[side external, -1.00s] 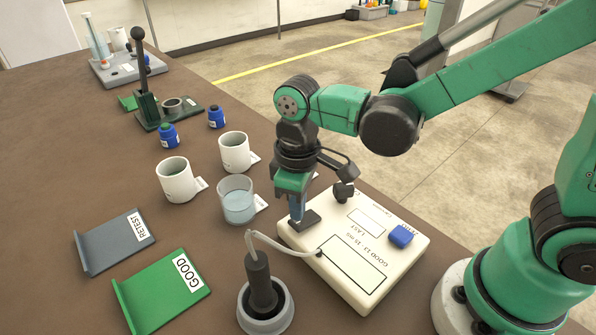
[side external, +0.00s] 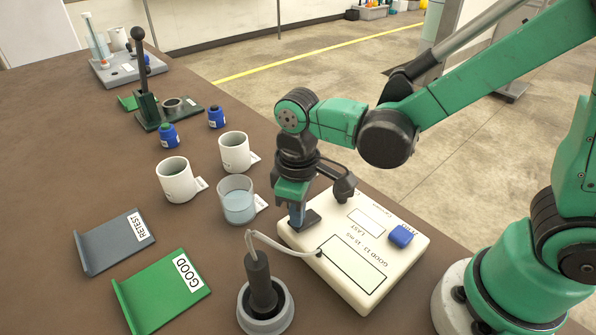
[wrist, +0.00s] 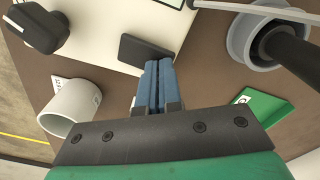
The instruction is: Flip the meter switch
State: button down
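The meter (side external: 400,265) is a cream box with printed text, outlined panels and a blue block (side external: 401,236) on top. Its dark, flat switch paddle (side external: 311,217) sits at the edge nearest the cups; it also shows in the wrist view (wrist: 143,50). My gripper (side external: 297,226) points down at the paddle, its blue fingers partly covering it. In the wrist view my gripper (wrist: 158,65) has its fingers together, with nothing visible between them, tips beside the paddle's edge. I cannot tell whether they touch it.
A dark probe (side external: 260,282) stands in a grey round holder in front of the meter, with a pale cable. A glass beaker (side external: 237,205) and white mugs (side external: 176,181) are left of my gripper. Green GOOD (side external: 160,292) and grey RETEST (side external: 112,243) trays lie front left.

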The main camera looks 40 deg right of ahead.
jog(key=shift+f, duration=0.2)
jog(key=shift+r, duration=3.5)
